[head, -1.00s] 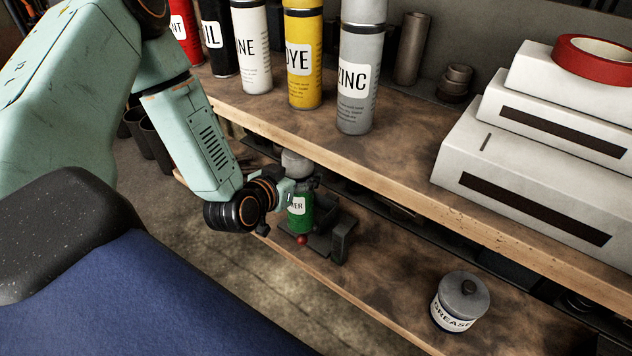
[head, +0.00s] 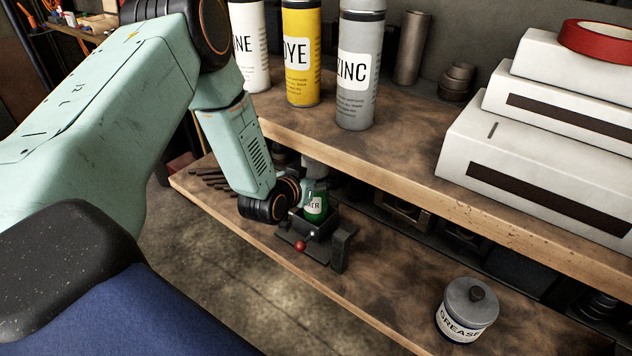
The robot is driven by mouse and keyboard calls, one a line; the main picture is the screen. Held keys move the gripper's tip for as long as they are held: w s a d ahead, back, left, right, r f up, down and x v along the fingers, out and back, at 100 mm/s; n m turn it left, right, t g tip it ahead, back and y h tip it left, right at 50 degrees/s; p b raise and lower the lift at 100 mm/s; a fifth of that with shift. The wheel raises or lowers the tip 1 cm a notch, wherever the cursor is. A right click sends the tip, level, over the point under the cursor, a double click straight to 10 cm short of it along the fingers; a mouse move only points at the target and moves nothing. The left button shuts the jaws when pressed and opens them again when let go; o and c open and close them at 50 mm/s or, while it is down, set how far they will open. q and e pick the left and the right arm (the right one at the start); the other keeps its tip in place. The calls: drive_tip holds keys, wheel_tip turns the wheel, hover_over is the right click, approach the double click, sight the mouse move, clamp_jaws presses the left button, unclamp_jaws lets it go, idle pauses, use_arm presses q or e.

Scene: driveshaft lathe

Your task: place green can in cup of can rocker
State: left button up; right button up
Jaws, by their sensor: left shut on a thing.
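The green can (head: 317,211) is upright, with a white label that is partly covered. Its lower end is hidden behind the front wall of the dark, box-like cup of the can rocker (head: 320,229), so it appears to be in the cup; I cannot tell whether it touches the bottom. The rocker has a small red ball (head: 300,246) at its front and stands on the lower shelf. My left gripper (head: 314,190) is shut on the can's upper part, reaching in from the left. My right gripper is not in view.
The upper shelf's edge (head: 400,190) runs close behind and above the rocker. A yellow can (head: 301,55) and a grey ZINC can (head: 357,75) stand on it, with white boxes (head: 540,165) at right. A grease jar (head: 466,312) stands on the lower shelf; the wood between is clear.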

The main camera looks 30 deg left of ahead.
use_arm(q)
drive_tip(key=shift+w+f, duration=0.1)
drive_tip(key=shift+f, duration=0.2)
drive_tip(key=shift+r, duration=0.1)
drive_tip(key=o, duration=1.5)
drive_tip(key=shift+f, duration=0.2)
drive_tip(key=shift+o, duration=0.2)
